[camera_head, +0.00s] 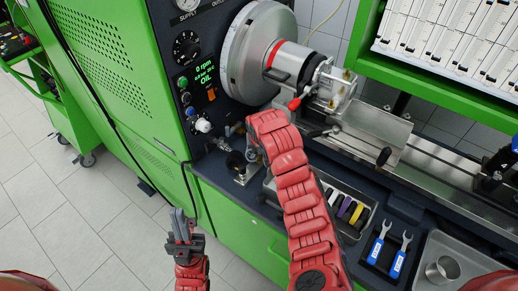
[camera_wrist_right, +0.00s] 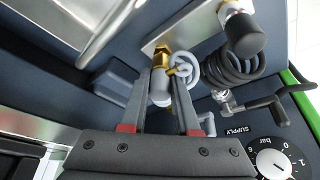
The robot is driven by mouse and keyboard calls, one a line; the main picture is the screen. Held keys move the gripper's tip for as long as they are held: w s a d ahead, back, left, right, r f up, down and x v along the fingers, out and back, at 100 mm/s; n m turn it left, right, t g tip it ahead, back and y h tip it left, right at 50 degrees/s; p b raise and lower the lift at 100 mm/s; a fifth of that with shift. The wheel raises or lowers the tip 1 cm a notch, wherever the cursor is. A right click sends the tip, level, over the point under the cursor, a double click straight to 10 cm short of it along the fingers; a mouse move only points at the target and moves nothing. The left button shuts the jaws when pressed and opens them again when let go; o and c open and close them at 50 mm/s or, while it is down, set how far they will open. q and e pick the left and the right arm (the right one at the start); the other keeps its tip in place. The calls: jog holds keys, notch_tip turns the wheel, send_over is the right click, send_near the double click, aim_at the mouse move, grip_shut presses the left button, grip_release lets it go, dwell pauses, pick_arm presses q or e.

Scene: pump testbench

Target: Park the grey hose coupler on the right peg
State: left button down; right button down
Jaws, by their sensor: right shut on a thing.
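My right gripper (camera_wrist_right: 164,82) is shut on the grey hose coupler (camera_wrist_right: 160,92), which sits between its two fingers in the right wrist view. A brass fitting (camera_wrist_right: 162,60) stands directly beyond the coupler, in line with it, against a metal plate (camera_wrist_right: 190,22). I cannot tell whether coupler and fitting are joined. A pale grey hose loop (camera_wrist_right: 184,70) lies beside the right finger. In the head view my right gripper (camera_head: 254,152) is mostly hidden by its own wrist. My left gripper (camera_head: 180,226) hangs over the floor, away from the bench; its finger gap is unclear. I cannot make out the right peg.
A black-capped coupler (camera_wrist_right: 245,35) with a coiled dark hose stands close beside my right gripper. The control panel with a supply gauge (camera_wrist_right: 275,163) is near. In the head view, a tool tray (camera_head: 345,232) and blue-handled wrenches (camera_head: 377,245) lie right of my right arm.

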jog(key=shift+f, duration=0.25)
jog(key=shift+f+b, duration=0.25)
jog(key=shift+b, duration=0.1)
dwell(0.3)
jog(key=c, duration=0.6)
grip_release()
jog(key=shift+o, duration=0.4)
jog(key=o, duration=0.3)
jog(key=shift+o, duration=0.2)
jog(key=shift+r, duration=0.15)
